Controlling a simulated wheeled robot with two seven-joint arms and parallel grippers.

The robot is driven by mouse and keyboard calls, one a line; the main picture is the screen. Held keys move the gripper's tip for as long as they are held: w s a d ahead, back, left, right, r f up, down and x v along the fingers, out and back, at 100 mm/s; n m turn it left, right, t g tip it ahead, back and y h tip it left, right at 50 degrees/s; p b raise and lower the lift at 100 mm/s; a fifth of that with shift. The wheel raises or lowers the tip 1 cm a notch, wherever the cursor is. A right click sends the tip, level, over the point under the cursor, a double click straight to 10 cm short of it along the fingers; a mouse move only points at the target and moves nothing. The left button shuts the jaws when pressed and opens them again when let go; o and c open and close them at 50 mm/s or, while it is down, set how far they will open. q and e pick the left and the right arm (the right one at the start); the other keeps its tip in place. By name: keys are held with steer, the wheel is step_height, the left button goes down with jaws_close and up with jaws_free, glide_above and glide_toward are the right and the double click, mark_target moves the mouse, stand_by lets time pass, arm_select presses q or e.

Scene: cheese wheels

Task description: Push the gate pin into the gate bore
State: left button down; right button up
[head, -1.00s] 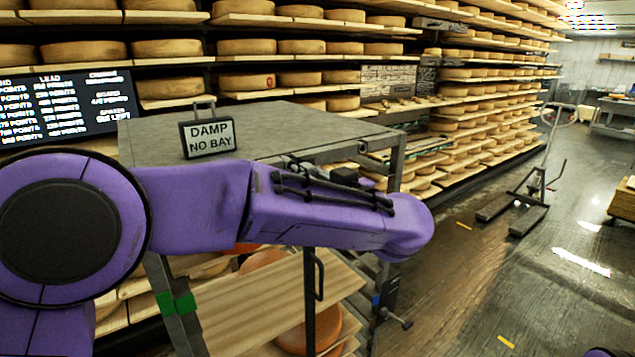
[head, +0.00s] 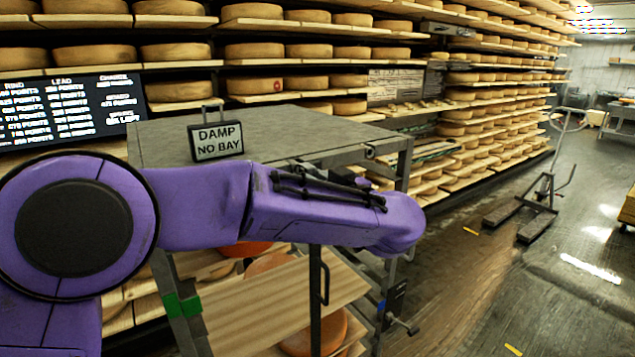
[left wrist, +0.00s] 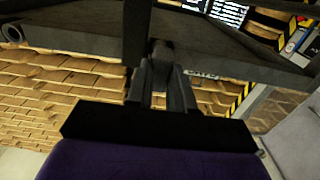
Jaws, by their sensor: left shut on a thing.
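In the left wrist view, my left gripper (left wrist: 163,75) is shut on a dark, round-ended piece (left wrist: 160,48) that looks like the gate pin. It is close beside a dark upright bar (left wrist: 137,30) and below a dark rack beam (left wrist: 70,42). In the head view, my purple left arm crosses in front of the grey metal rack (head: 270,128) and hides most of the gripper; dark parts (head: 345,178) show just behind the wrist. The gate bore cannot be made out. A dark latch-like fitting (head: 396,298) is on the rack's right post. My right gripper is out of view.
Wooden boards (head: 250,310) with orange cheese wheels (head: 315,335) are below my arm. Cheese shelves (head: 490,115) line the back. A pallet truck (head: 535,205) stands at right; the floor between is clear.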

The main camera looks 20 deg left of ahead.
arm_select(q)
steer(key=shift+w+a, duration=0.3)
steer(key=shift+a, duration=0.15)
steer(key=c, duration=0.9)
jaws_free()
steer(key=b+v, duration=0.4)
steer(key=v, duration=0.6)
steer(key=shift+s+d, duration=0.15)
steer(key=shift+d, duration=0.05)
